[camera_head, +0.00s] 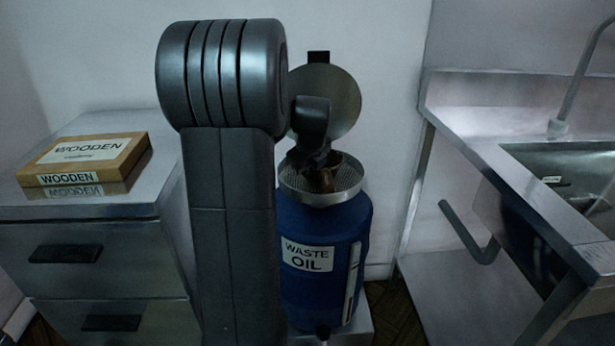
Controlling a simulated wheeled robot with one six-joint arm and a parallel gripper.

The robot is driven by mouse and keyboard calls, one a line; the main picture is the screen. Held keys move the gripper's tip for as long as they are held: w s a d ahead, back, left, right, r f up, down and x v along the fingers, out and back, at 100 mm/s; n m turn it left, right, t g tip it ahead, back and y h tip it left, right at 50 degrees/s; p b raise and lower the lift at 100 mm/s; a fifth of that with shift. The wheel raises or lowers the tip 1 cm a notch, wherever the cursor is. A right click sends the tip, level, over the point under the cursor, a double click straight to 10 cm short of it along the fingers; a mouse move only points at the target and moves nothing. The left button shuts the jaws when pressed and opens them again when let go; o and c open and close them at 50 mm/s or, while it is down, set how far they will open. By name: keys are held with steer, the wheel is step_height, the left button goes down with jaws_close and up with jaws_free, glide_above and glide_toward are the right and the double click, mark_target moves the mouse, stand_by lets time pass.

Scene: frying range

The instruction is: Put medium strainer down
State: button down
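A round metal strainer with a mesh inside (347,181) is at the top of the blue waste oil drum (330,285). It looks level, and I cannot tell whether it rests on the drum or is held just above it. My gripper (326,181) points down over the strainer's bowl. Its fingertips are dark and small, partly lost against the strainer, so whether they grip it is unclear. My own arm hides the left side of the drum and part of the strainer.
A round metal disc (345,90), perhaps the drum's lid, stands upright behind my gripper. On the left a steel drawer cabinet (90,245) carries a box labelled WOODEN (85,158). On the right is a steel sink unit (530,190) with a tap and a lower shelf.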

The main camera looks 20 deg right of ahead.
steer(key=shift+f, duration=0.5)
steer(key=shift+f, duration=0.15)
steer(key=c, duration=1.6)
jaws_free()
steer(key=shift+c, duration=0.2)
steer(key=p+v, duration=0.3)
steer(key=v, duration=0.9)
